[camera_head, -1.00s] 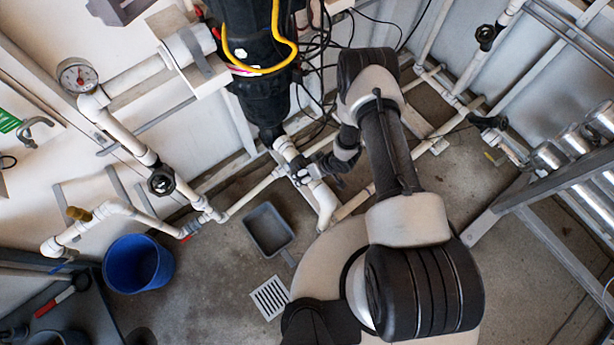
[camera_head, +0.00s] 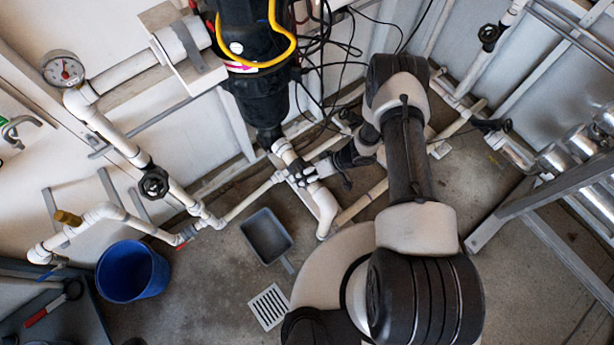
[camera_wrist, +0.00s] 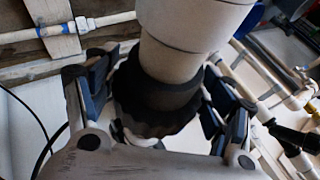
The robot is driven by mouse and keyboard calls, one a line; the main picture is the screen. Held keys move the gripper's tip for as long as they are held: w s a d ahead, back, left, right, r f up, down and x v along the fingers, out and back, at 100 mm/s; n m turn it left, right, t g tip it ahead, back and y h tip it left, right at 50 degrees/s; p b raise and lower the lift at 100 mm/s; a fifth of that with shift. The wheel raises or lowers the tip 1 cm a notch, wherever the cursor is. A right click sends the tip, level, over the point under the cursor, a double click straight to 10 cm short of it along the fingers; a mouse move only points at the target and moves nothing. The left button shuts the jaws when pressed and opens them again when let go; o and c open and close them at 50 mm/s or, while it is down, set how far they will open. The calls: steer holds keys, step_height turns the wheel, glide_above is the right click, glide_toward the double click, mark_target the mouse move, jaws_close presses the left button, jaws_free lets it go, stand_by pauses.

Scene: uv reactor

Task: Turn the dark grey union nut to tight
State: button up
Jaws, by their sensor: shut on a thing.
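The dark grey union nut (camera_wrist: 150,118) is a ridged ring around a thick white pipe (camera_wrist: 180,65) in the wrist view. My gripper (camera_wrist: 158,100) has one finger on each side of the nut and is shut on it. In the head view my gripper (camera_head: 301,172) is at the white pipe just below the black reactor body (camera_head: 262,95). There the nut cannot be told apart from the dark fingers. Part of the nut's rim is hidden by my fingers and gripper body. How tight it is cannot be seen.
Thin white pipe (camera_head: 245,205) runs left from near the gripper to a black-handled valve (camera_head: 154,183). Loose black cables (camera_head: 325,70) hang above the gripper. A grey pan (camera_head: 266,237) and a blue bucket (camera_head: 132,271) stand on the floor, with open floor around the drain grate (camera_head: 269,306).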

steer(key=o, duration=1.1)
steer(key=shift+c, duration=0.2)
steer(key=shift+r, duration=0.1)
steer(key=v, duration=1.1)
steer(key=shift+d+r, duration=0.3)
